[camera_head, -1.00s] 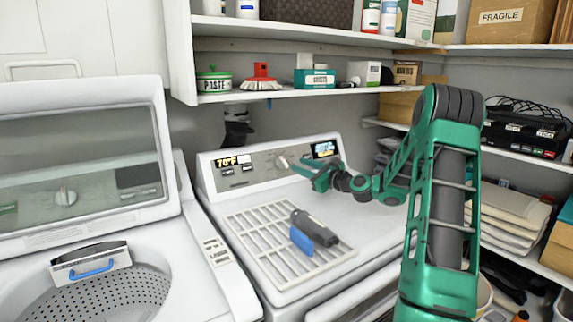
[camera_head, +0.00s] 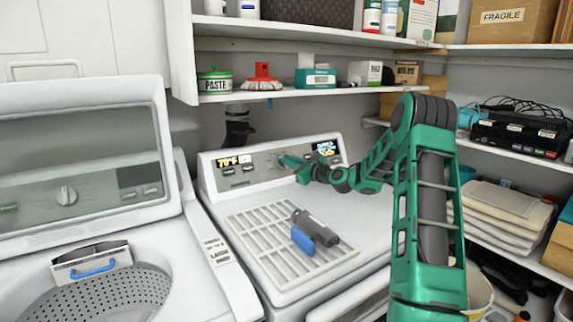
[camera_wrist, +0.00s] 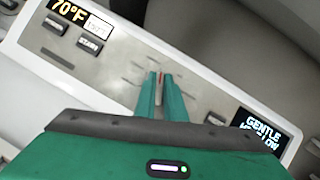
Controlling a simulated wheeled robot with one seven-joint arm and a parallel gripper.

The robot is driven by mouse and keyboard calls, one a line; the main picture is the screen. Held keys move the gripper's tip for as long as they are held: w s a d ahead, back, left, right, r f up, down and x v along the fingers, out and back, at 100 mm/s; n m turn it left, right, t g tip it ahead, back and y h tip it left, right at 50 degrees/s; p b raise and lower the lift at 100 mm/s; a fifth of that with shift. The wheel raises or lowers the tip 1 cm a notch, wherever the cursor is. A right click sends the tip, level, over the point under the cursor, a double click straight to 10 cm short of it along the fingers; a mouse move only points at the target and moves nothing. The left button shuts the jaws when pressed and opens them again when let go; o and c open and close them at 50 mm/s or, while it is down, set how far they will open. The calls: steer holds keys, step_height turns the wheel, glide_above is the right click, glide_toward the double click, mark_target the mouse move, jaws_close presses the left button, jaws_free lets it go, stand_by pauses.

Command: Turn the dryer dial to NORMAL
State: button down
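The dryer's control panel (camera_head: 255,178) slopes up at the back of the white dryer. My gripper (camera_head: 283,161) is at the panel's middle, where it covers the dial. In the wrist view my gripper's two green fingers (camera_wrist: 159,76) lie close together over the dial's place, with a narrow gap and a small red mark (camera_wrist: 163,78) between the tips. Label marks fan out around the fingers, too blurred to read. Most or all of the dial is hidden, so its grip and pointing direction are unclear.
A white grate (camera_head: 272,252) with a dark tool (camera_head: 315,228) and its blue part lies on the dryer top. A left display (camera_wrist: 68,12) reads 70°F. A washer with raised lid (camera_head: 80,150) is at left. A loaded shelf (camera_head: 300,93) hangs above.

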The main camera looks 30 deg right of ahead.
steer(key=shift+a, duration=0.1)
steer(key=shift+n, duration=0.3)
steer(key=n+g+y, duration=0.1)
steer(key=n+g, duration=0.1)
steer(key=n, duration=0.3)
steer(key=n+g+y, duration=0.1)
steer(key=n+g, duration=0.1)
steer(key=n, duration=0.3)
steer(key=n+g+y, duration=0.1)
steer(key=n+g, duration=0.1)
steer(key=n, duration=0.3)
steer(key=shift+s+f, duration=0.1)
steer(key=shift+f, duration=0.05)
steer(key=shift+f+n+g+h, duration=0.15)
steer(key=shift+n+g, duration=0.3)
steer(key=shift+n, duration=0.5)
steer(key=shift+r+n+g+h, duration=0.15)
steer(key=shift+n+g, duration=0.3)
steer(key=shift+n, duration=0.5)
steer(key=shift+f, duration=0.15)
steer(key=c, duration=1.8)
jaws_free()
